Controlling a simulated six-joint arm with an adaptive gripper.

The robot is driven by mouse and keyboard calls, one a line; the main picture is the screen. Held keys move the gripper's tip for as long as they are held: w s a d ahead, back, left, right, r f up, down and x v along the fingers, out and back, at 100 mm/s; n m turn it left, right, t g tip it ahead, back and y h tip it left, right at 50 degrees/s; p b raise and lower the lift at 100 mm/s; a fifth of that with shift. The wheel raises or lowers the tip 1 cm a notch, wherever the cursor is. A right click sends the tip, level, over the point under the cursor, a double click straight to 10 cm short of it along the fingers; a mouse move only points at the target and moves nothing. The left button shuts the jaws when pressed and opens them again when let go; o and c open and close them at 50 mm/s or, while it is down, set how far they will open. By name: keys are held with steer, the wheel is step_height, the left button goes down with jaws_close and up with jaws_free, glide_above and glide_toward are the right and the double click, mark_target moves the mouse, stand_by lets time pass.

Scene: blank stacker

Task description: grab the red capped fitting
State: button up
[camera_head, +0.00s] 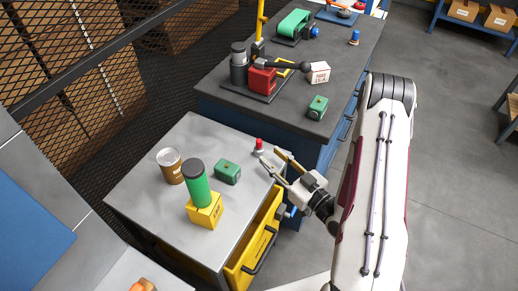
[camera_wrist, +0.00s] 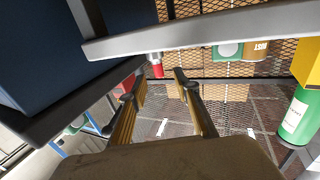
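The red capped fitting (camera_head: 259,146) stands upright near the back right edge of the grey cart top, its red cap uppermost over a pale base. My gripper (camera_head: 276,160) is open and empty, just to the right of the fitting and apart from it. In the wrist view, which looks upside down, the fitting's red cap (camera_wrist: 157,70) shows beyond the two spread fingertips (camera_wrist: 160,84), nearer the left finger. Part of its pale base shows there beside the cart edge.
The grey cart top (camera_head: 145,205) also holds a green box (camera_head: 227,172), a brown can (camera_head: 170,168), and a green cylinder (camera_head: 196,185) on a yellow block (camera_head: 205,213). A yellow drawer (camera_head: 258,238) stands open below. A dark workbench (camera_head: 340,85) lies behind.

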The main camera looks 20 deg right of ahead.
mark_target(261, 145)
steer(key=shift+x, duration=1.15)
steer(key=shift+w, duration=0.15)
steer(key=shift+x, duration=2.45)
steer(key=shift+d+r, duration=0.15)
jaws_close()
